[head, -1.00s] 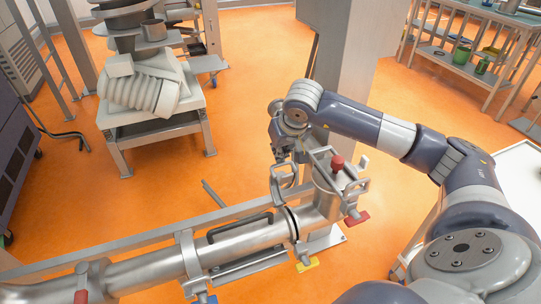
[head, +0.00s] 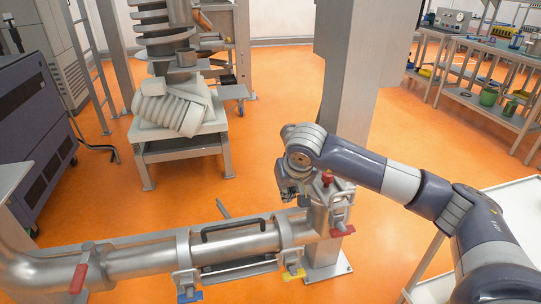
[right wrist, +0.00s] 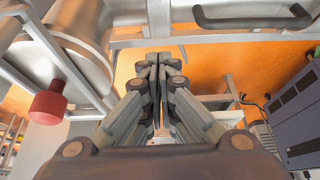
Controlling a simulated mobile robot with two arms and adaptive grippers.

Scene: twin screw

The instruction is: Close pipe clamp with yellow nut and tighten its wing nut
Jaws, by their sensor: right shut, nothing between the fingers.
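The clamp with the yellow wing nut (head: 293,273) sits at the right part of the steel pipe (head: 145,262) in the head view. Its metal band (head: 286,236) lies at the pipe joint. I cannot tell whether its upper half is fully down. My right gripper (head: 291,197) is above the pipe, just behind and above this clamp, and partly blends into the metal behind it. In the right wrist view its fingers (right wrist: 158,60) are together and empty. The clamp does not show clearly there. My left gripper is not in view.
Clamps with a blue nut (head: 189,296) and red nuts (head: 79,278) (head: 342,230) sit along the pipe. A red knob (head: 327,177) stands close right of my right gripper. A black handle (head: 235,228) tops the pipe. A grey column (head: 350,100) rises behind.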

